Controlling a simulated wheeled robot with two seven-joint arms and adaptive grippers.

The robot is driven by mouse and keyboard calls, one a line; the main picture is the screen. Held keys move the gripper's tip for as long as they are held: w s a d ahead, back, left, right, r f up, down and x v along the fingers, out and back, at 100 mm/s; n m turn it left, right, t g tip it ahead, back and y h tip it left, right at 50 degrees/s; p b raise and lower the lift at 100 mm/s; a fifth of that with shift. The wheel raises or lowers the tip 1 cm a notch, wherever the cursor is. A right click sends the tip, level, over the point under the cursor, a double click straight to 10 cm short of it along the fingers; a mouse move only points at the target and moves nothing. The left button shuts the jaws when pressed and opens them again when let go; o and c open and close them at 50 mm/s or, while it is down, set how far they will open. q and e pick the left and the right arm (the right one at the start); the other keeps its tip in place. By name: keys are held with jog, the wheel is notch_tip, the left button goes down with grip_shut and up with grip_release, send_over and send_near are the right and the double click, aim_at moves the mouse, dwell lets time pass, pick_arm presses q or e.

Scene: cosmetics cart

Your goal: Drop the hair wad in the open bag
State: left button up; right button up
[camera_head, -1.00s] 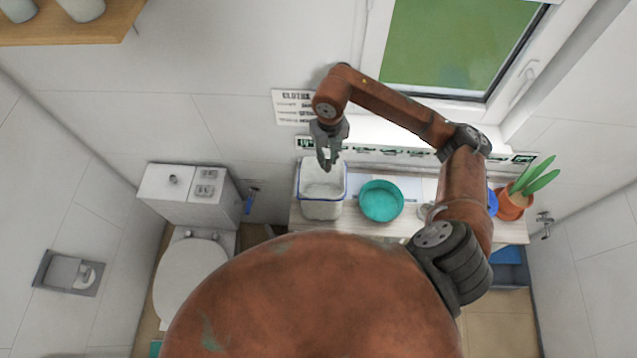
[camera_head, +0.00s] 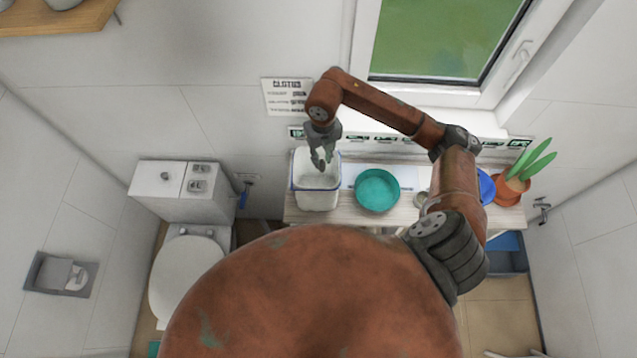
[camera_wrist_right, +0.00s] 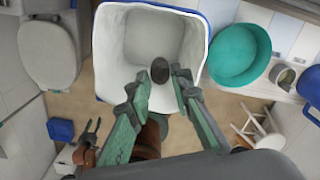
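The open bag (camera_head: 318,202) is a white, square-mouthed container with a blue rim, upright on the counter; it also shows in the right wrist view (camera_wrist_right: 205,22). My right gripper (camera_head: 321,163) points down over its mouth. In the wrist view its two greenish fingers (camera_wrist_right: 160,75) are spread apart. The hair wad (camera_wrist_right: 160,70) is a small dark oval seen between the fingertips, against the bag's inside, with a gap on each side. I cannot tell its height. My left gripper (camera_wrist_right: 92,130) shows small at the wrist view's lower left, its prongs apart and empty.
A teal bowl (camera_head: 377,190) stands just right of the bag. A potted plant (camera_head: 512,187) stands at the counter's right end. A toilet (camera_head: 188,275) is at left. A sign (camera_head: 286,96) and a window (camera_head: 445,40) are on the wall behind.

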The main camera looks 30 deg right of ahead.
jog(key=o, duration=0.4)
jog(key=shift+r, duration=0.1)
pick_arm(q)
jog(key=shift+s, duration=0.6)
pick_arm(e)
notch_tip(320, 180, up, 12)
jog(key=shift+s, duration=0.1)
